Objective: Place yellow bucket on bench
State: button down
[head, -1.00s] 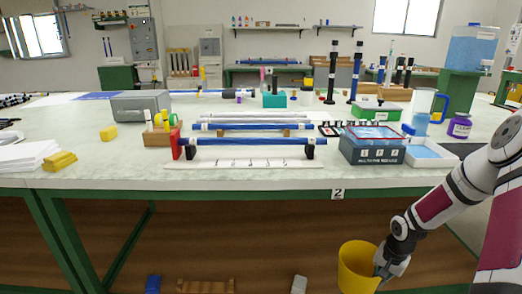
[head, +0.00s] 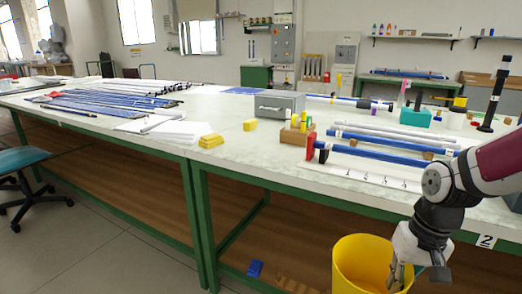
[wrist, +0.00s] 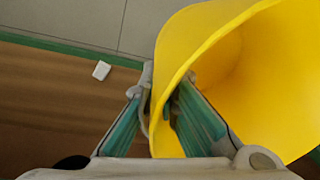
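The yellow bucket (head: 358,262) hangs at the lower right of the head view, in front of the bench and below its top. My gripper (head: 396,278) is at the bucket's right rim. In the wrist view my gripper (wrist: 165,88) has one finger on each side of the bucket's wall (wrist: 205,35), shut on its rim. The bucket's inside looks empty where visible; its bottom is hidden. The bench (head: 262,152) has a pale marbled top on green legs, with a lower wooden shelf.
Yellow blocks (head: 211,141), a grey drawer box (head: 279,104), a wooden holder (head: 294,135) and blue rods (head: 380,155) stand on the bench. Bare top lies along the front edge between the yellow blocks and holder. A blue-seated stool (head: 25,160) is at left.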

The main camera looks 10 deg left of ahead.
aim_at(262, 151)
jog(key=i+u, duration=0.15)
jog(key=u, duration=1.35)
jog(key=i+l, duration=0.25)
jog(key=i+l+u, duration=0.15)
jog(key=l, duration=0.35)
jog(key=i+l, duration=0.25)
jog(key=l, duration=0.15)
